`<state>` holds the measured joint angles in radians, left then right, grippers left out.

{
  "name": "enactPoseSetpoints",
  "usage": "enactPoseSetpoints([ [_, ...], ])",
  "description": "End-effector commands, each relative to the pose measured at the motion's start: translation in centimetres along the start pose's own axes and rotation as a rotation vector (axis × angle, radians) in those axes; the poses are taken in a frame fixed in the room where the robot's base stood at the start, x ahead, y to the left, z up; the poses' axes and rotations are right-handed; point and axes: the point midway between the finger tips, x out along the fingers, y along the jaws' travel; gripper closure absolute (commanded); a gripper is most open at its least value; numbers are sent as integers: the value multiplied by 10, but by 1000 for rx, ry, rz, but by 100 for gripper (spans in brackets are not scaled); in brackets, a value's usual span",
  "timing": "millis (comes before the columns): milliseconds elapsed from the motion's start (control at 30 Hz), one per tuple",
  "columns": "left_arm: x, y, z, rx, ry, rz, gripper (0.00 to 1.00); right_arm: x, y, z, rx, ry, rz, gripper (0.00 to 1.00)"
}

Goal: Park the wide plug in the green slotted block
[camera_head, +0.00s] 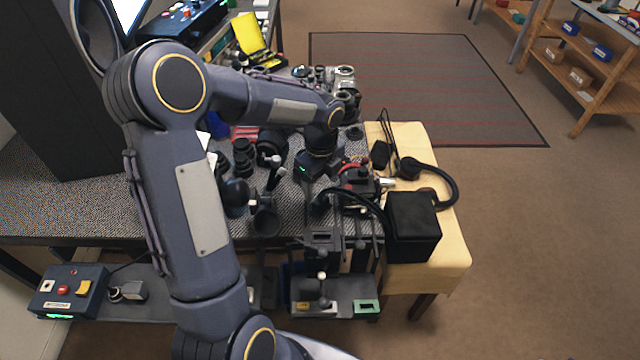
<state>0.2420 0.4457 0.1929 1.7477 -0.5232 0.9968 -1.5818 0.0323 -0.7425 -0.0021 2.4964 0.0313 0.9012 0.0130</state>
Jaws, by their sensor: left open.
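A green block with a dark slot (366,306) lies at the lower middle, at the right end of a low tray-like shelf in front of the bench. My left arm reaches over the bench from the left. My left gripper (312,192) points down over the crowded bench top, open, among dark parts. Its fingertips are small and partly lost against the clutter. I cannot pick out the wide plug for sure. The green block is apart from the gripper, nearer to me. My right gripper is not in view.
A black box (412,226) and a headset (430,172) rest on a yellow cloth-covered table (447,255) at the right. Dark lens parts (243,158) crowd the bench around the gripper. A control box with buttons (68,290) stands at lower left. Open floor lies right.

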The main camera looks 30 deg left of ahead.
Motion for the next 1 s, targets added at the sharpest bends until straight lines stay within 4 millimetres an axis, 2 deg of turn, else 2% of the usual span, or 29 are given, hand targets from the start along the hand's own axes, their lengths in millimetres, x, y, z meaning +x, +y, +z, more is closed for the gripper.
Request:
enactPoseSetpoints([
  [300, 47, 2, 0, -2, 2, 5, 35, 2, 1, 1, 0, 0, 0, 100],
  [500, 68, 1, 0, -4, 1, 2, 35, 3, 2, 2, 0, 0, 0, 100],
  [867, 73, 1, 0, -5, 1, 0, 35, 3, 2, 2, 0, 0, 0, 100],
  [1000, 73, 1, 0, -5, 1, 0, 52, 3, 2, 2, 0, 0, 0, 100],
])
